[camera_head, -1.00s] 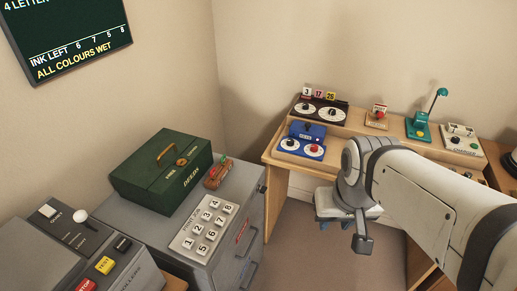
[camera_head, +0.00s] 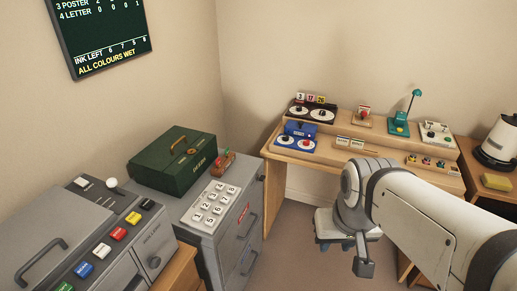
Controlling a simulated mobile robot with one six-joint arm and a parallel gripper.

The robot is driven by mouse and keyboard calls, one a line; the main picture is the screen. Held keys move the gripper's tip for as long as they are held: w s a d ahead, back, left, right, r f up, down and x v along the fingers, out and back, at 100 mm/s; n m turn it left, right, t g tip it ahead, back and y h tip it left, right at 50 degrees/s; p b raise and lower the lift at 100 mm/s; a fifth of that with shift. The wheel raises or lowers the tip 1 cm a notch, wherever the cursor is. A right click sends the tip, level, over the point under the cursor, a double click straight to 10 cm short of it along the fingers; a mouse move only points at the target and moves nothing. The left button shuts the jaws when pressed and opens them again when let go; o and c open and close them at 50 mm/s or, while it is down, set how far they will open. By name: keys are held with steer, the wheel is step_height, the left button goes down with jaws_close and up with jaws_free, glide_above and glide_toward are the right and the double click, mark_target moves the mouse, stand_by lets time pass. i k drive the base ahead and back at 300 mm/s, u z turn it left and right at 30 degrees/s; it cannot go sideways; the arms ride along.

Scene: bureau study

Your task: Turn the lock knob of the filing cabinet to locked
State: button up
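The grey filing cabinet (camera_head: 227,257) stands left of centre, its front with pull handles facing right. A small dark knob (camera_head: 261,178) sticks out near the top of that front; it looks like the lock knob, but its setting is too small to read. My gripper (camera_head: 346,254) hangs at the end of my white arm, right of the cabinet and well apart from it, over the floor in front of the desk. I see nothing held in it. Its fingers are too unclear to tell whether they are open.
A green box (camera_head: 172,165) and a white-key number pad (camera_head: 213,207) sit on the cabinet. A grey machine with coloured buttons (camera_head: 92,250) stands at the near left. A wooden desk (camera_head: 280,153) with several small devices stands behind my arm. Floor shows between cabinet and desk.

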mark_target(262, 178)
steer(key=z, duration=0.15)
steer(key=i, duration=0.9)
steer(key=u, duration=0.1)
